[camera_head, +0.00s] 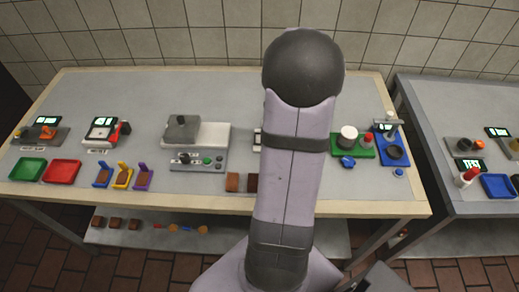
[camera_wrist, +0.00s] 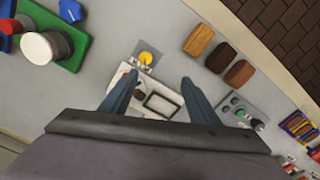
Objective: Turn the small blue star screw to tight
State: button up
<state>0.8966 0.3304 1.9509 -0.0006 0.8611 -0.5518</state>
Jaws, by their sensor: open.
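A small blue knob, which looks like the star screw (camera_head: 348,162), sits at the front edge of the green board in the head view. It also shows at the top left of the wrist view (camera_wrist: 70,11). Its lobes and how far it is turned are too small to tell. My gripper (camera_wrist: 157,88) is open and empty in the wrist view, with its two blue-grey fingers apart over a white device (camera_wrist: 165,100). The blue knob is well off to the left of the fingers there. In the head view my arm hides the gripper.
The green board (camera_wrist: 75,58) carries a white cylinder (camera_wrist: 45,47) and a red-topped part. A yellow knob (camera_wrist: 148,57) lies just beyond the fingers. Brown blocks (camera_wrist: 220,55) lie to the right. A blue station (camera_head: 395,158) stands right of the green board. Bare grey tabletop lies between.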

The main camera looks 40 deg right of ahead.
jog(key=w+a+n, duration=0.1)
jog(key=w+a, duration=0.2)
jog(key=a, duration=0.5)
jog(key=shift+a+b, duration=0.3)
jog(key=shift+a, duration=0.1)
jog(key=shift+f, duration=0.1)
jog(key=m+g+y+p, duration=0.1)
jog(key=m+g+y, duration=0.2)
jog(key=m+g, duration=0.1)
send_near(349, 160)
jog(key=shift+w+a, duration=0.1)
jog(key=shift+a, duration=0.25)
jog(key=shift+s+d+m, duration=0.15)
jog(key=shift+s+m, duration=0.15)
jog(key=shift+t, duration=0.3)
jog(key=shift+p+x, duration=1.5)
jog(key=shift+x, duration=2.05)
